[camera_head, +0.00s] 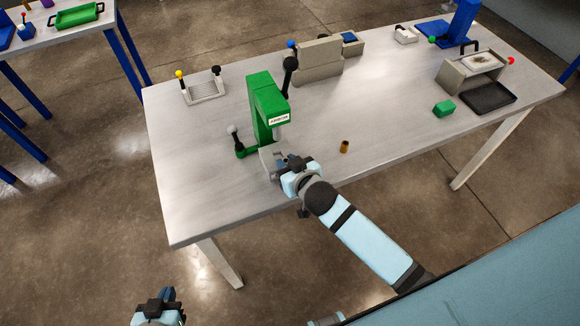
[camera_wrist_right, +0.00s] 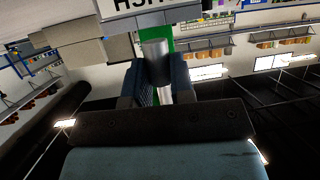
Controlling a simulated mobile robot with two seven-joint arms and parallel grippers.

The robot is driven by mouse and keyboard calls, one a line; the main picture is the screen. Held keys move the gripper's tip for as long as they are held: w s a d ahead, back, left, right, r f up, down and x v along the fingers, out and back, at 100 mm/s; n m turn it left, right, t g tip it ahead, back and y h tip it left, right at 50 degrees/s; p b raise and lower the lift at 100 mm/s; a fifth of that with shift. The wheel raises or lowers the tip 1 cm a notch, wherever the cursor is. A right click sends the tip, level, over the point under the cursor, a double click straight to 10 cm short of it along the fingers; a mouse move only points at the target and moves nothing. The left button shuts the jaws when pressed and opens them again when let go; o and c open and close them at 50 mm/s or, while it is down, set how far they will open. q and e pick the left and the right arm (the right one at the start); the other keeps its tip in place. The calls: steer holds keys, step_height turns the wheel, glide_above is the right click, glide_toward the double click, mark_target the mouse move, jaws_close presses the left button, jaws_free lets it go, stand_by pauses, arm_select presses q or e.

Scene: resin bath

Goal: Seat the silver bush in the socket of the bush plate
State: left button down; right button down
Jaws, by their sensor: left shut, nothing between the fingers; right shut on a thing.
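My right gripper (camera_head: 280,160) is at the green press (camera_head: 264,100), beside a pale grey block (camera_head: 268,152) at the foot of it; I cannot tell whether this is the bush plate. In the right wrist view the right gripper (camera_wrist_right: 160,85) is shut on the silver bush (camera_wrist_right: 155,58), which stands up between the fingers. The press's green column and white label (camera_wrist_right: 150,10) show behind it. In the head view the bush is hidden at the gripper, and no socket can be made out. My left gripper (camera_head: 170,293) is shut and empty, low and off the table.
A small brass-coloured bush (camera_head: 344,147) stands right of my right gripper on the grey table (camera_head: 390,130). A green block (camera_head: 444,108) and a dark tray (camera_head: 488,97) are further right. The front middle is clear.

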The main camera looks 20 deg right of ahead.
mark_target(280, 152)
steer(key=shift+w+a+f, duration=0.1)
steer(key=shift+w+f, duration=0.05)
steer(key=shift+w, duration=1.35)
steer(key=shift+w+f, duration=0.1)
steer(key=shift+w, duration=1.35)
steer(key=shift+f+b, duration=0.35)
steer(key=shift+f, duration=0.25)
steer(key=shift+s, duration=0.1)
steer(key=c, duration=0.9)
jaws_free()
steer(key=shift+s, duration=0.15)
steer(key=shift+s+a+f+p, duration=0.1)
steer(key=shift+s+p, duration=0.2)
steer(key=shift+s, duration=0.15)
steer(key=shift+s+d+r+p, duration=0.15)
steer(key=shift+s+p, duration=0.45)
steer(key=shift+s, duration=1.05)
steer(key=shift+s+d+r+p, duration=0.15)
steer(key=shift+s+p, duration=0.4)
steer(key=shift+s, duration=1.1)
steer(key=shift+s+a, duration=0.1)
